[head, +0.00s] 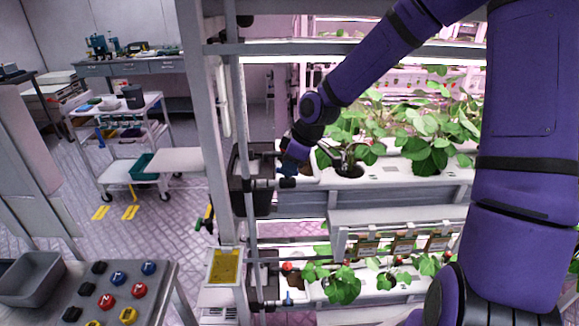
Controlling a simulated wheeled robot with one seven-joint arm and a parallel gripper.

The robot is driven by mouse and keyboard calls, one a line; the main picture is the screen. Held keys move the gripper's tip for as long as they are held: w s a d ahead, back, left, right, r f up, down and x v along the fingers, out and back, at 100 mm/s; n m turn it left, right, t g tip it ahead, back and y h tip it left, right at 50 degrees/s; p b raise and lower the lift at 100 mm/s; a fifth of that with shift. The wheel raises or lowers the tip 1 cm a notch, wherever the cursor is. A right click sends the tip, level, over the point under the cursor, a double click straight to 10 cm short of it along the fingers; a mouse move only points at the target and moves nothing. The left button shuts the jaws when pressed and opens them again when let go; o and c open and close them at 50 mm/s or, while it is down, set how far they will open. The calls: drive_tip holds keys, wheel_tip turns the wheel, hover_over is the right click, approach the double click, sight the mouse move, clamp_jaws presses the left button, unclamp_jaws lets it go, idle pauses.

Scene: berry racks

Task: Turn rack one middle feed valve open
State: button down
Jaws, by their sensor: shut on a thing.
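The rack (222,120) stands in the middle of the head view, with grey uprights and white planting trays. My gripper (289,172) is at the left end of the middle tray, beside the vertical feed pipe (251,215). It is shut on the middle feed valve (264,184), a small dark fitting on that pipe. My wrist hides most of the valve, so its handle angle cannot be told. On the lower level, a fitting with a red part (287,267) and a blue part (288,300) sits near the same pipe.
Leafy plants (430,140) fill the middle tray (395,175) close to my wrist. A bench with coloured knobs (108,302) is at lower left. A trolley (115,172) stands behind on open floor.

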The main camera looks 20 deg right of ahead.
drive_tip(key=shift+d+n+g, duration=0.1)
drive_tip(key=shift+n+g, duration=0.5)
drive_tip(key=shift+n, duration=0.9)
drive_tip(key=c, duration=1.1)
unclamp_jaws()
drive_tip(key=shift+w+y, duration=0.1)
drive_tip(key=shift+y, duration=0.2)
drive_tip(key=v, duration=0.7)
drive_tip(key=shift+r, duration=0.25)
